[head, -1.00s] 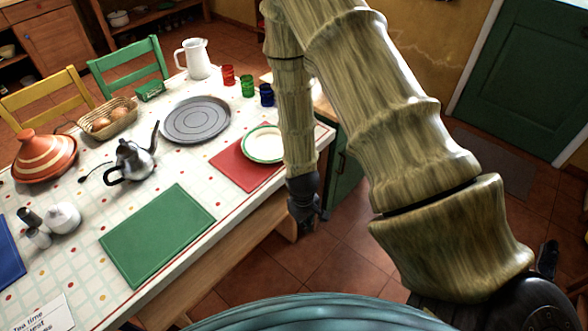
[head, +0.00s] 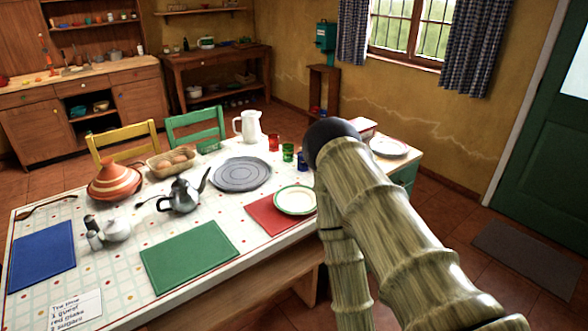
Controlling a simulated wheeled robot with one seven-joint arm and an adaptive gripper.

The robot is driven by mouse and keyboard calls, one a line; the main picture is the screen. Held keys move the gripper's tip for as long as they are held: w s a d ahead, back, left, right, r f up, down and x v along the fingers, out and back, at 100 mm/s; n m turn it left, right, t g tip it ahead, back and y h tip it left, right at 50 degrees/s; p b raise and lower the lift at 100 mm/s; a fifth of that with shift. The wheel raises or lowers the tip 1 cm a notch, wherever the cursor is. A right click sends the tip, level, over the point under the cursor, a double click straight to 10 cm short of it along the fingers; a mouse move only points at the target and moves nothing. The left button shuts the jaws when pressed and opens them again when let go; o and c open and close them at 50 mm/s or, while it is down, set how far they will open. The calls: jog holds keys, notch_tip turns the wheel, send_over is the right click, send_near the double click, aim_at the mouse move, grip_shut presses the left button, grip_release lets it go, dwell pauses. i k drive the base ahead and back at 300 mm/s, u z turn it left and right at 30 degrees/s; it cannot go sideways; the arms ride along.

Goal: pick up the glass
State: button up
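Three small coloured glasses stand upright in a row near the back right of the table: a red glass (head: 273,142), a green glass (head: 288,152) and a blue glass (head: 302,160). The blue one is nearest my arm's dark elbow, which shows just right of it in the picture. My gripper is out of view; my forearm runs down past the bottom edge. A handwritten note (head: 76,309) on the table reads in part "Tea time, 1 guest, red glass, 2 sugars".
The tiled table (head: 130,262) holds a white jug (head: 249,127), grey round tray (head: 241,174), metal teapot (head: 181,197), tagine (head: 115,183), bread basket (head: 172,163) and a plate (head: 295,200) on a red mat (head: 268,218). A bench (head: 230,300) runs along the near side.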

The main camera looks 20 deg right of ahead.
aim_at(288, 153)
jog(key=u, duration=0.1)
jog(key=k, duration=0.4)
jog(key=z, duration=0.9)
jog(key=i, duration=1.45)
jog(key=u, duration=0.45)
